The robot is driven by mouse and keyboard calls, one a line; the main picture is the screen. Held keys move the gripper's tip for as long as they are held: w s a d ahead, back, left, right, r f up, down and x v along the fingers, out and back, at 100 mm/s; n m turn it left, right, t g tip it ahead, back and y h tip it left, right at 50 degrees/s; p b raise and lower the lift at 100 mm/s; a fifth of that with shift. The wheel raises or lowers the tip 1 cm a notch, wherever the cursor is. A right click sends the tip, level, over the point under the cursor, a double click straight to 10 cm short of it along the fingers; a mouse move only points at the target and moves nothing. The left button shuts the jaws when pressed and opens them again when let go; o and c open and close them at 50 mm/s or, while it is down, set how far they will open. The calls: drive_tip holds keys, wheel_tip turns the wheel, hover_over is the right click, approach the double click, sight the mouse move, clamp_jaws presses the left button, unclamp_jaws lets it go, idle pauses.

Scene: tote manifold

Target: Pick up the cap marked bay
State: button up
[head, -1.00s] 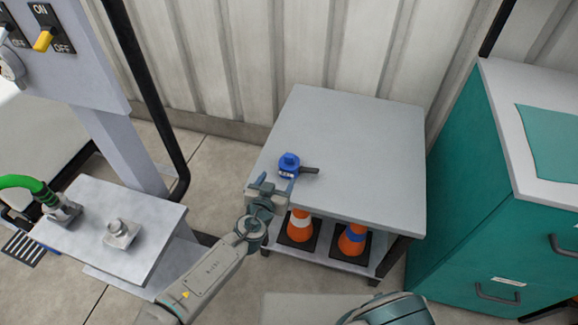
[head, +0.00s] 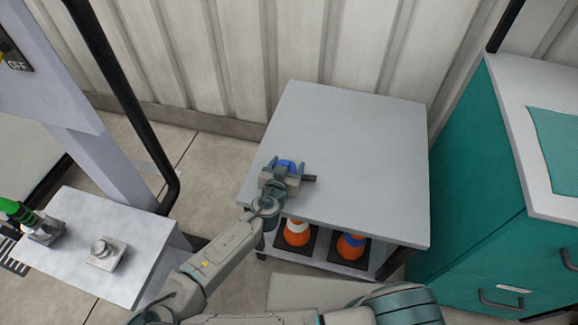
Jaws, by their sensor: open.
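A blue cap (head: 287,164) with a dark tab sticking out to its right sits on the grey table near its front left. No marking on it can be read now, as my gripper covers most of it. My gripper (head: 284,170) is at the cap, with its open fingers reaching over or around it. I cannot tell whether the fingers touch the cap.
The rest of the grey table (head: 350,140) is bare. A teal cabinet (head: 470,190) is close on the right. On the left, a bench (head: 140,235) carries a metal fitting (head: 103,250) and a green hose (head: 18,210). A corrugated wall is behind.

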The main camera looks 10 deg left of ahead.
drive_tip(key=shift+a, duration=0.2)
drive_tip(key=c, duration=0.7)
drive_tip(key=shift+r, duration=0.15)
